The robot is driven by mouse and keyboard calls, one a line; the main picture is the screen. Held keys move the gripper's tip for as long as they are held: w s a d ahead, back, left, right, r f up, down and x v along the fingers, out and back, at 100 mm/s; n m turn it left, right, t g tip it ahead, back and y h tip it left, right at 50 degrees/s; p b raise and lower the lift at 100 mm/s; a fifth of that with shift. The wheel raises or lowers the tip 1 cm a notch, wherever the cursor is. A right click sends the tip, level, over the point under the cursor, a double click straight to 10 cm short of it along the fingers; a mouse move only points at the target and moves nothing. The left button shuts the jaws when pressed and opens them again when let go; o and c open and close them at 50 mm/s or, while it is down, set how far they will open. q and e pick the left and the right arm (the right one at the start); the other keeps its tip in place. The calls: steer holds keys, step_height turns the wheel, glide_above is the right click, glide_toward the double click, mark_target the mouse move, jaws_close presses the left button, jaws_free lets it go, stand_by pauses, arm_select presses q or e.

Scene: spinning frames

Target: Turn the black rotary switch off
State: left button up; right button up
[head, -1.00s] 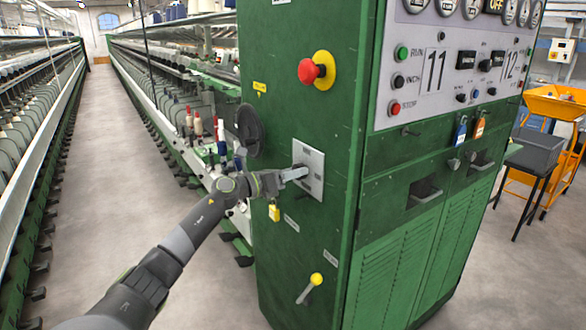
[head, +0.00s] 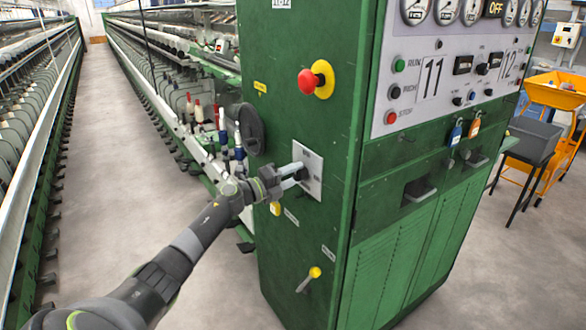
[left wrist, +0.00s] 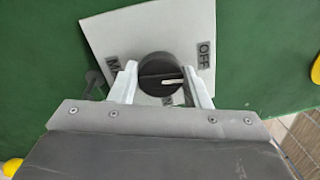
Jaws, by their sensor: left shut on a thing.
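The black rotary switch (left wrist: 158,70) is a round knob on a pale square plate (head: 313,165) on the green cabinet's side. In the left wrist view the plate (left wrist: 120,35) reads OFF at the right; other labels at the left and bottom are partly hidden. The knob's white line points right, toward the side with OFF; exact alignment is unclear. My left gripper (head: 298,176) is shut on the knob, with one finger on each side of it in the left wrist view (left wrist: 160,85). In the head view the fingers partly hide the knob. My right gripper is not in view.
A red stop button (head: 308,81) sits above the plate, and a dark round disc (head: 249,130) lies left of it. A yellow-knobbed lever (head: 313,273) is lower down. Open floor (head: 120,170) lies left.

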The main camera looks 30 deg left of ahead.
arm_select(q)
steer(key=shift+n+p, duration=0.5)
steer(key=shift+n, duration=0.3)
steer(key=o, duration=1)
steer(key=shift+c, duration=0.2)
steer(key=b+v, duration=0.6)
steer(key=v, duration=1.1)
steer(key=shift+s, duration=0.2)
steer(key=shift+a, duration=0.1)
